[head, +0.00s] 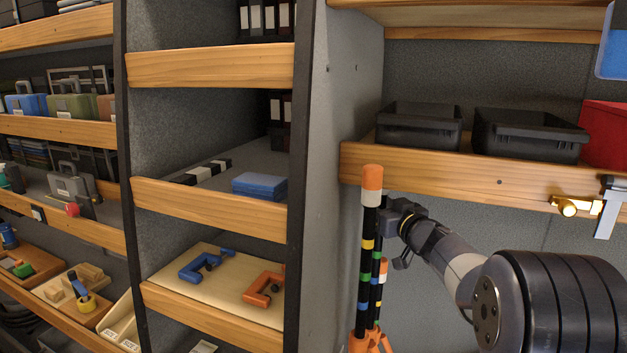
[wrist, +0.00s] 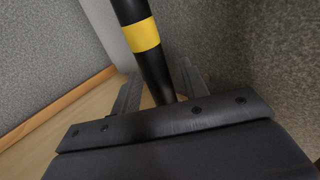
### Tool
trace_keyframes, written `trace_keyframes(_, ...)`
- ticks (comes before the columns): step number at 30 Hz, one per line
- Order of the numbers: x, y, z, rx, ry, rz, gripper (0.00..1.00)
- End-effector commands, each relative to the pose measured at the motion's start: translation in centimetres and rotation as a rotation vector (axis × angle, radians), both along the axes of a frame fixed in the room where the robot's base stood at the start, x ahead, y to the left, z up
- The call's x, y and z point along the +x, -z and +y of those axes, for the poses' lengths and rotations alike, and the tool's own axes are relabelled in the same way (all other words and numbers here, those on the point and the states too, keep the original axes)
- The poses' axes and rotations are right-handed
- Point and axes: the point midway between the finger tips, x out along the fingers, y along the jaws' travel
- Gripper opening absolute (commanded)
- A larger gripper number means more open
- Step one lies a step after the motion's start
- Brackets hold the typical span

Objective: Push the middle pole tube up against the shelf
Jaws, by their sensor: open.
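A black pole (head: 366,220) with an orange and white top stands upright in front of the wooden shelf edge (head: 440,168). It has yellow, green, blue and orange bands. Its top overlaps the left end of that edge in the head view; I cannot tell if they touch. My gripper (head: 388,215) is at the pole's upper part, just above the yellow band's height. In the wrist view the pole, with its yellow band (wrist: 143,35), runs between the two open fingers of my gripper (wrist: 158,88). Whether either finger touches it is unclear. I cannot tell which section is the middle tube.
A second, shorter banded pole (head: 383,268) stands close behind, above an orange base (head: 368,342). Black bins (head: 420,125) and a red bin (head: 605,132) sit on the shelf. A brass fitting and grey clamp (head: 609,207) are on its edge at right. A grey side panel (head: 335,200) stands left.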

Motion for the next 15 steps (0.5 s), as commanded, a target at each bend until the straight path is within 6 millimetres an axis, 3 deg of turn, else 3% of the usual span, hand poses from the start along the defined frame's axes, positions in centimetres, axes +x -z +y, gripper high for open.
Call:
trace_keyframes(8,-0.2,-1.0,-0.1,-0.002,0.001,-0.001,0.42)
trace_keyframes(15,-3.9,-0.8,-1.7,-0.001,0.002,-0.004,0.42)
